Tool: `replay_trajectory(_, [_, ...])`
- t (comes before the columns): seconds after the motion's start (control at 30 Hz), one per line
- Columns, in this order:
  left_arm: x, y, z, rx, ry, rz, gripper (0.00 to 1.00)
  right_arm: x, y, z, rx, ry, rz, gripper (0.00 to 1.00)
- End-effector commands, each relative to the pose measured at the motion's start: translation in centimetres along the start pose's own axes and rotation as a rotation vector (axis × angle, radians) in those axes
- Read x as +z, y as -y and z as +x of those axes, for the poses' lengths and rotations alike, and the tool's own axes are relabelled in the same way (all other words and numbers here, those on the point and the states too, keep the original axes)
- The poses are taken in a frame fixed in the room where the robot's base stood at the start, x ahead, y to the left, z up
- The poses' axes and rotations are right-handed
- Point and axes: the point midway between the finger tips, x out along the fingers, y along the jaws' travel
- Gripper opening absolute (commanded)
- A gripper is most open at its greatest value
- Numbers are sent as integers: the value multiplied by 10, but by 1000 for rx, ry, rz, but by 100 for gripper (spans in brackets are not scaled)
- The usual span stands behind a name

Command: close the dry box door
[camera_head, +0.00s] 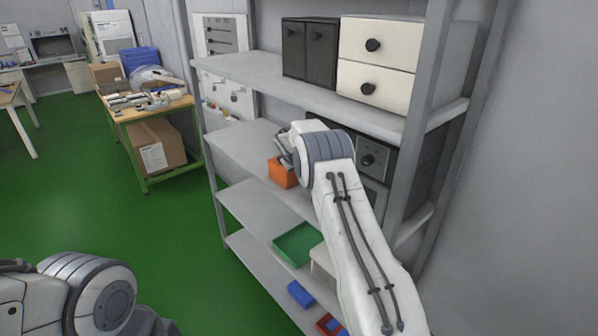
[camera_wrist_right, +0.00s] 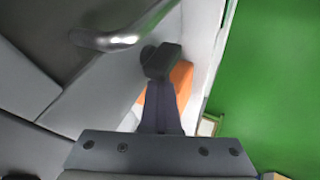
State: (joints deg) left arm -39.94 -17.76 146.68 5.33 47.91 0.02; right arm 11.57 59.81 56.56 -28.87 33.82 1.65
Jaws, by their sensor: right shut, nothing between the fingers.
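A grey box with a dark front panel and a round knob (camera_head: 372,158), seemingly the dry box, stands on the middle shelf. My right arm hides much of its front, so I cannot tell how far its door is open. My right gripper (camera_head: 284,150) is in front of the box, just above an orange bin (camera_head: 282,174). In the right wrist view the fingers (camera_wrist_right: 162,62) are shut and empty. A curved metal handle (camera_wrist_right: 108,40) on a dark grey surface is close beside the fingertips; contact is unclear. My left arm shows at lower left, its gripper out of view.
Cream drawers (camera_head: 375,68) and a dark two-door cabinet (camera_head: 309,48) stand on the shelf above. A green tray (camera_head: 297,244) and a blue bin (camera_head: 300,293) are on lower shelves. A shelf upright (camera_head: 425,110) is right of my arm. Green floor is clear at left.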

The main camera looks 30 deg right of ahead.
Motion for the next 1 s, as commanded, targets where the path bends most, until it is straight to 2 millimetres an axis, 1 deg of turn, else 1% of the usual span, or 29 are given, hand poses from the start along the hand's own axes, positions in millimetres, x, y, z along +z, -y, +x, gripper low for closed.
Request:
replay_trajectory(0.03, [0,0,1,0,0,0,50,-4,-10,0,14,-19,3,0])
replay_trajectory(0.17, [0,1,10,0,0,0,50,-3,-1,-2,13,-19,2,0])
replay_trajectory(0.27, [1,2,23,0,0,1,50,-4,15,-7,10,-19,-1,0])
replay_trajectory(0.37, [2,3,40,0,0,1,50,-3,38,-16,5,-14,-3,0])
replay_trajectory(0.4, [2,3,41,0,0,1,50,-5,38,-28,6,-15,-1,0])
replay_trajectory(0.5, [2,3,47,0,0,1,50,-4,36,-53,5,-12,0,0])
replay_trajectory(0.6, [3,4,53,0,0,1,50,-1,34,-75,6,-9,1,0])
replay_trajectory(0.7, [3,4,57,0,0,1,50,0,33,-94,5,-6,4,0])
replay_trajectory(0.83, [3,4,60,0,0,1,50,1,32,-111,4,-3,4,0])
replay_trajectory(1.0, [3,4,61,0,0,1,50,1,32,-120,4,-2,3,0])
